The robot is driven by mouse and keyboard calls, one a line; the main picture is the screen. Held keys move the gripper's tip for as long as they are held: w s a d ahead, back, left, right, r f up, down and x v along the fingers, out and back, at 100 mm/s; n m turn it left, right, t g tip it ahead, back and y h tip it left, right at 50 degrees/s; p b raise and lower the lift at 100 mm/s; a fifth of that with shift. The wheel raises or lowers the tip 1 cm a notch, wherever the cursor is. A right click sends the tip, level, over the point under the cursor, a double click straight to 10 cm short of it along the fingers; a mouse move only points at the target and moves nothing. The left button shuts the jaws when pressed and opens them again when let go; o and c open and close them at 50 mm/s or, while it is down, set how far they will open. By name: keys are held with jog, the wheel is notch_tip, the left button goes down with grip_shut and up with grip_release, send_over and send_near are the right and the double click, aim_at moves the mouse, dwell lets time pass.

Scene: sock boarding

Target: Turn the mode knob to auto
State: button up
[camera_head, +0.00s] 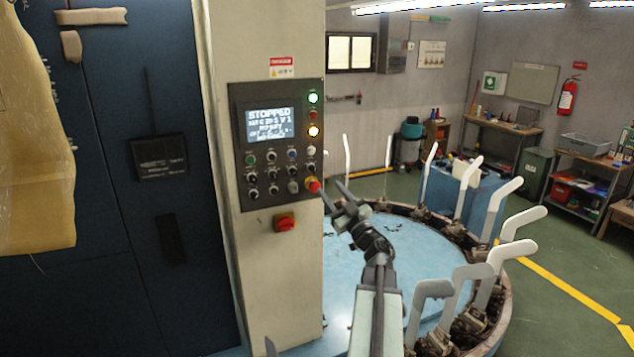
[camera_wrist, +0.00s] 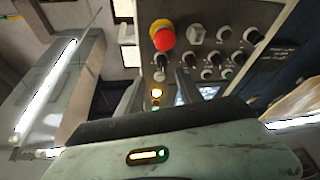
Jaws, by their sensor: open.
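The control panel (camera_head: 243,187) is a dark plate on a beige column, with a lit screen (camera_head: 270,124) reading "STOPPED". Rows of small knobs (camera_head: 271,173) sit below the screen; their labels are too small to read, so I cannot tell which is the mode knob or where it points. A red mushroom button on yellow (camera_head: 312,184) is at the panel's lower right; it also shows in the wrist view (camera_wrist: 162,36). My gripper (camera_head: 332,191) is open and empty, just right of that button. In the wrist view its fingers (camera_wrist: 158,82) point toward the panel, apart from the knobs.
A second red knob (camera_head: 285,222) sits below the panel. Lit green (camera_head: 313,97) and amber (camera_head: 314,131) lamps are at its right edge. A round blue table (camera_head: 340,270) with upright white sock forms (camera_head: 494,205) stands right of the column. A tan cloth (camera_head: 35,150) hangs at left.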

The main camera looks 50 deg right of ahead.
aim_at(316, 171)
jog(key=p+x, duration=0.3)
jog(key=x, duration=0.4)
jog(key=shift+w+a+r, duration=0.1)
jog(key=shift+w+r, duration=0.1)
jog(key=shift+w, duration=0.35)
